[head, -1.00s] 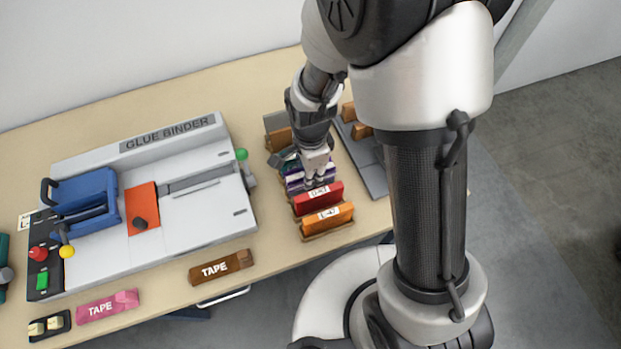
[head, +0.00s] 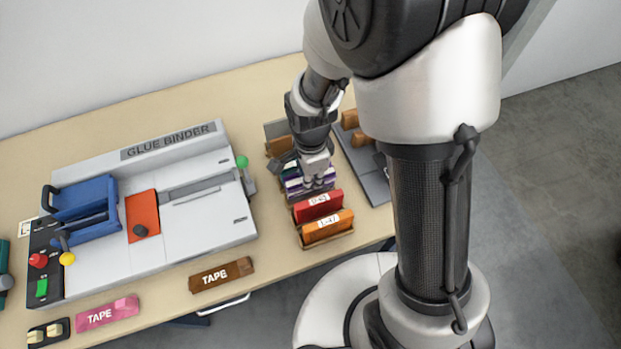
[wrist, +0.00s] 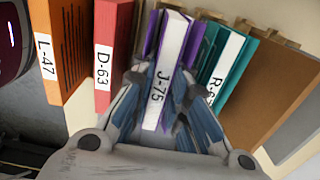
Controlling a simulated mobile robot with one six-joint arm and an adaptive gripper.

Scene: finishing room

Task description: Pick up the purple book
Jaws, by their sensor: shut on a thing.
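The purple book (wrist: 167,62) stands in the middle of the wrist view, with a white spine label reading J-75. My gripper (wrist: 160,98) is shut on it, one finger on each side of the spine. In the head view my gripper (head: 316,172) points down into the row of books. Only slivers of purple (head: 293,183) show there beneath it, and the fingertips hide most of the book. I cannot tell whether the book is clear of the rack.
A red book (head: 318,206) labelled D-63 and an orange book (head: 327,227) stand on one side; a teal book (wrist: 225,60) is on the other. The glue binder (head: 190,205) fills the table at left. Brown tape (head: 221,274) lies near the front edge.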

